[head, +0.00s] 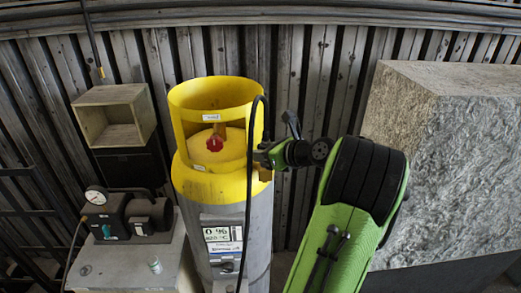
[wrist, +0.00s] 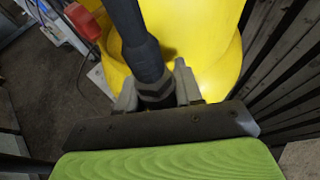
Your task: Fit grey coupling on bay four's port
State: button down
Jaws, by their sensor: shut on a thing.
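My gripper (head: 262,158) is beside the yellow collar (head: 185,140) of a tall grey cylinder (head: 228,265) in the head view. In the wrist view my gripper (wrist: 157,88) has both grey fingers closed around a dark grey hex coupling (wrist: 156,93) at the end of a thick black hose (wrist: 130,25). In the head view the hose (head: 249,215) arches by the gripper and hangs down the cylinder's front. A small brownish fitting (head: 265,173) shows just below the fingers; I cannot tell what it is. I cannot make out a port or a bay number.
A red valve knob (head: 214,144) sits inside the collar. At left are a gauge pump unit (head: 125,217) on a grey stand (head: 130,263) and an open wooden box (head: 115,115). A large stone block (head: 445,165) stands at right. Corrugated wall (head: 300,70) is behind.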

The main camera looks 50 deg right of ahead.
jog(key=shift+f, duration=0.2)
jog(key=c, duration=0.7)
grip_release()
jog(key=shift+o, duration=0.2)
jog(key=p+v, duration=0.3)
jog(key=v, duration=1.3)
jog(key=shift+w+d+f, duration=0.1)
